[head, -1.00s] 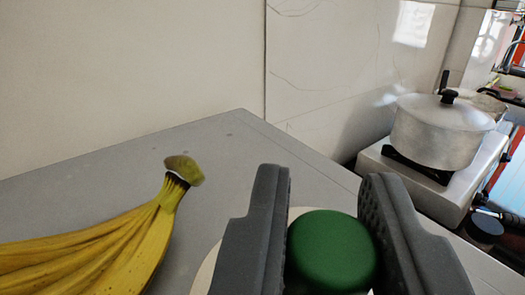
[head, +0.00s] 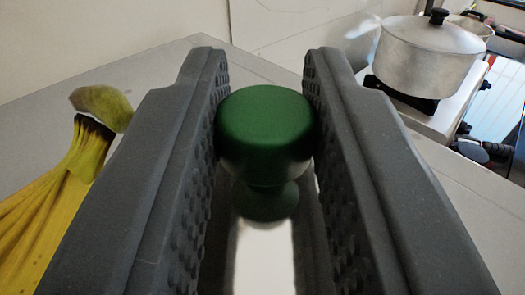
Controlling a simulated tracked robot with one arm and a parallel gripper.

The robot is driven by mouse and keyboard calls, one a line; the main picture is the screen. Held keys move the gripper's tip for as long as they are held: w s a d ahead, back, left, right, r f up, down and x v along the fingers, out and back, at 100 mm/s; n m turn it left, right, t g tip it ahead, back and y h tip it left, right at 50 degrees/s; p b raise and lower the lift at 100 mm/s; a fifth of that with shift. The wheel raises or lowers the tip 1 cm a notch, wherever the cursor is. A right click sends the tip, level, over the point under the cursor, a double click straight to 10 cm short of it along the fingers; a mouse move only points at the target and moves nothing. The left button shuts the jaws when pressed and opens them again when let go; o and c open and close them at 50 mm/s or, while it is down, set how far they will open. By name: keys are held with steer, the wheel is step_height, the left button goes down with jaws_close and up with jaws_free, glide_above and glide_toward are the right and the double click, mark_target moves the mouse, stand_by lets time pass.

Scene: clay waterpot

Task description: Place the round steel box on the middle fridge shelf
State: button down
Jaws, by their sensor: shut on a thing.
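A green rounded knob (head: 266,125) with a narrower neck stands between the two dark grey, studded fingers of my gripper (head: 266,105). The fingers touch it on both sides and are shut on it. A bright, shiny surface (head: 262,260) lies below the knob, seemingly the lid of the round steel box. The rest of the box is hidden by the fingers and the picture's lower edge. No fridge shelf is in view.
Yellow bananas (head: 55,205) lie close by on the left, on a grey surface (head: 140,70). A lidded metal pot (head: 425,55) sits on a stove at the upper right. A pale wall (head: 100,25) stands behind.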

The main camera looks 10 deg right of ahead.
steer(key=c, duration=1.2)
jaws_free()
steer(key=shift+f, duration=0.1)
steer(key=shift+c, duration=0.2)
steer(key=s+a+b, duration=0.1)
steer(key=s+b, duration=0.2)
steer(key=s, duration=0.9)
steer(key=shift+a, duration=0.4)
